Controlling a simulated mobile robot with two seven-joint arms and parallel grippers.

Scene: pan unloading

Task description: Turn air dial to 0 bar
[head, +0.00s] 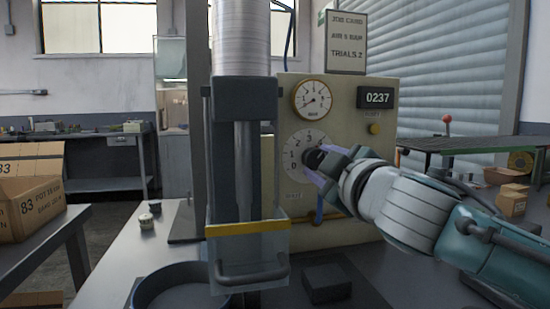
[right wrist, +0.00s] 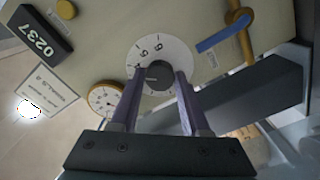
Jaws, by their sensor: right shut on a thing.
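The air dial's pale round scale (head: 297,142) is on the front of a cream panel, with 0, 1, 2 and 3 showing on its left side. Its dark knob (head: 314,158) is mostly hidden by my right gripper (head: 319,163), whose purple fingers are shut on it. In the right wrist view the knob (right wrist: 158,75) sits between the two fingertips, with the scale around it (right wrist: 145,52). I cannot read where the knob points. A round pressure gauge (head: 312,100) is above the dial; its needle points to the lower left. My left gripper is not in view.
A counter (head: 376,97) reads 0237, above a yellow button (head: 375,129). A job card (head: 346,45) stands on top of the panel. A press with a clear, yellow-striped guard (head: 247,229) stands left of the dial. A dark round pan (head: 150,292) and a dark block (head: 327,283) are in front.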

